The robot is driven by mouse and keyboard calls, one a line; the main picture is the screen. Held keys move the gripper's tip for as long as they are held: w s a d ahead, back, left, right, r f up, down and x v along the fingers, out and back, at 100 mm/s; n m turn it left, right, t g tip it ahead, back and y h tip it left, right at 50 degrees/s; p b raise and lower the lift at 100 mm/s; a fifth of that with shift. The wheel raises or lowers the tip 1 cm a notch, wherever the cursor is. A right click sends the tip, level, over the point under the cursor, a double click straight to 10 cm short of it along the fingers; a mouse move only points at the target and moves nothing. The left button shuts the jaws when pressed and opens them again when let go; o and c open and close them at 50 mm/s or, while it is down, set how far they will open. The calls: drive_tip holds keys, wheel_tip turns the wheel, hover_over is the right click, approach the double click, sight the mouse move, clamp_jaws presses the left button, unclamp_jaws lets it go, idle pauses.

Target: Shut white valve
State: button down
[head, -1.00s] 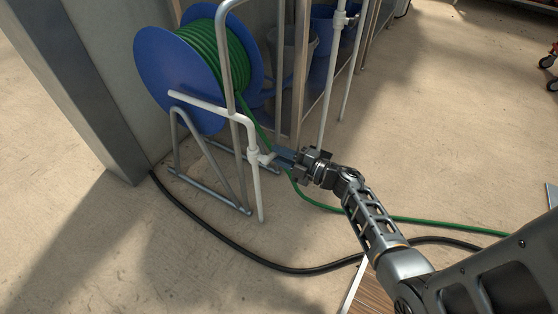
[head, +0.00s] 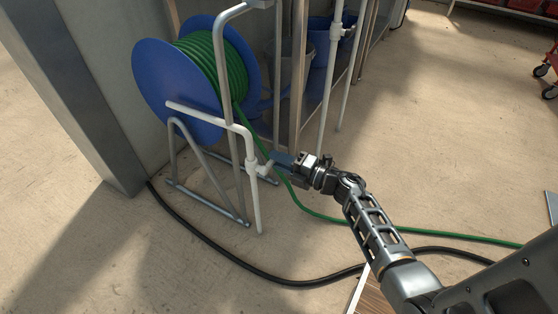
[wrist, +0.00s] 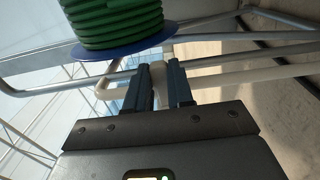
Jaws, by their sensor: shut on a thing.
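A blue reel (head: 160,80) with green hose (head: 222,65) stands behind the pipe on a grey tube frame (head: 205,180). A second white pipe (head: 331,85) rises behind my gripper. A black hose (head: 225,250) and the green hose cross the floor. Open floor lies at front left.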

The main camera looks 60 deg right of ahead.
drive_tip(key=c, duration=1)
unclamp_jaws()
drive_tip(key=shift+s+d+p, duration=0.1)
drive_tip(key=shift+s+p, duration=0.8)
drive_tip(key=shift+s, duration=3.05)
drive_tip(key=s+a+r+m+g, duration=0.2)
drive_tip(key=s+a+r+m, duration=0.8)
drive_tip(key=a, duration=0.3)
drive_tip(key=s+a+r+m+g, duration=0.1)
drive_tip(key=s+a+r+m, duration=0.9)
drive_tip(key=a, duration=0.4)
drive_tip(key=shift+n+h, duration=0.3)
drive_tip(key=shift+n, duration=0.4)
drive_tip(key=r+p, duration=0.9)
drive_tip(key=r, duration=0.1)
drive_tip(key=r+p, duration=0.9)
drive_tip(key=p, duration=0.1)
drive_tip(key=s+r+p, duration=0.1)
drive_tip(key=r+p, duration=0.9)
drive_tip(key=shift+d+r, duration=0.25)
drive_tip(key=shift+r, duration=0.1)
